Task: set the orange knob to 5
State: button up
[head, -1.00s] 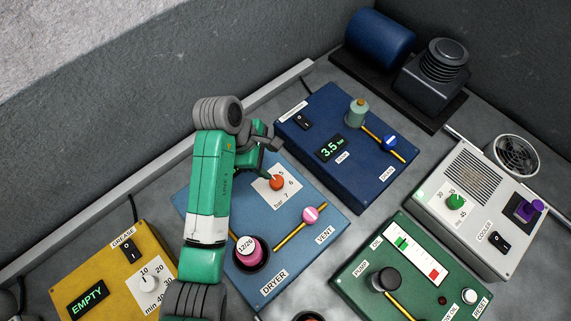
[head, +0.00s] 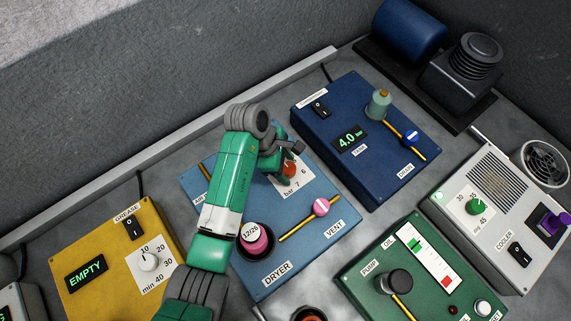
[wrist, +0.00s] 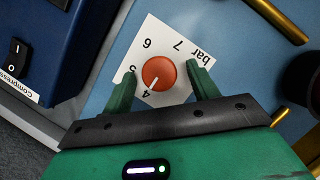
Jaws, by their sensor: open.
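The orange knob (head: 289,170) is on the blue DRYER box (head: 221,181), on a white dial plate marked "bar". In the wrist view the knob (wrist: 159,73) shows a white pointer line aimed close to the 4, with 5, 6 and 7 also on the plate. My gripper (wrist: 161,70) is open. Its two fingers stand on either side of the knob, with visible gaps to it. In the head view my gripper (head: 284,158) covers part of the dial plate, and the 5 is hidden.
A pink-knobbed slider (head: 321,207) and a pink 12/26 dial (head: 254,238) are on the same box. The dark blue compressor box (head: 372,175) stands beside it, its display (head: 348,138) reading 4.0. A yellow GREASE box (head: 93,226) and green pump box (head: 362,268) flank the dryer.

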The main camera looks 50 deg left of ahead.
jog(key=c, duration=1)
jog(key=shift+r+p, duration=0.15)
jog(key=shift+p, duration=0.25)
jog(key=p, duration=0.1)
jog(key=m+p, duration=0.1)
jog(key=p, duration=0.1)
jog(key=shift+w+r+m+g+p, duration=0.1)
jog(key=shift+r+m+g+p, duration=0.2)
jog(key=shift+w+f+m+g+h+p, duration=0.1)
jog(key=shift+m+g+h+p, duration=0.2)
jog(key=shift+m+p, duration=0.5)
jog(key=m, duration=0.1)
jog(key=m+g, duration=0.1)
jog(key=shift+a+f+m, duration=0.1)
jog(key=shift+f+m, duration=0.15)
jog(key=shift+m, duration=0.15)
jog(key=m, duration=0.2)
jog(key=m+g, duration=0.1)
jog(key=m+g+b, duration=0.1)
jog(key=m, duration=0.1)
jog(key=shift+w+f+m, duration=0.1)
jog(key=shift+w+m, duration=0.15)
jog(key=shift+m, duration=0.05)
